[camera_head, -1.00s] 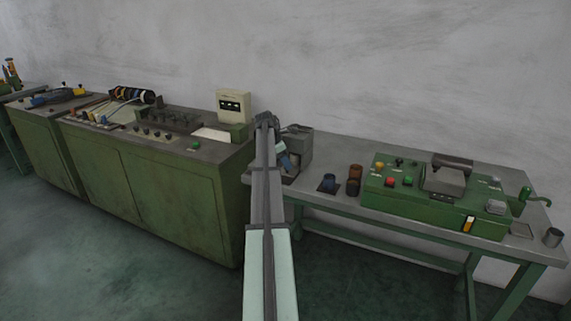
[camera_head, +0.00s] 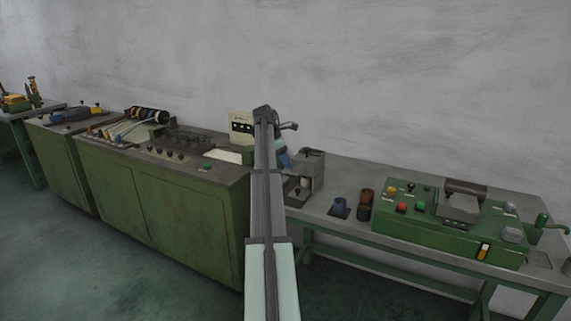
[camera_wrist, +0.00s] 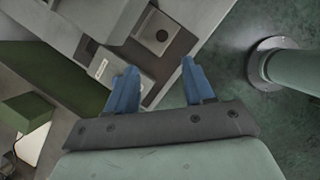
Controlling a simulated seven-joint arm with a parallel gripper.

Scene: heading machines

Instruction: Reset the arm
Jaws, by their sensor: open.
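My arm (camera_head: 265,210) reaches forward in the middle of the head view. My gripper (camera_wrist: 158,68) shows in the wrist view with its two blue fingers spread apart and nothing between them. In the head view only a blue bit of it (camera_head: 283,158) shows beside the arm, in front of a grey box-shaped device (camera_head: 310,168).
A green cabinet (camera_head: 180,205) with controls on top stands left. A wall stands behind. A green post (camera_wrist: 295,68) shows in the wrist view.

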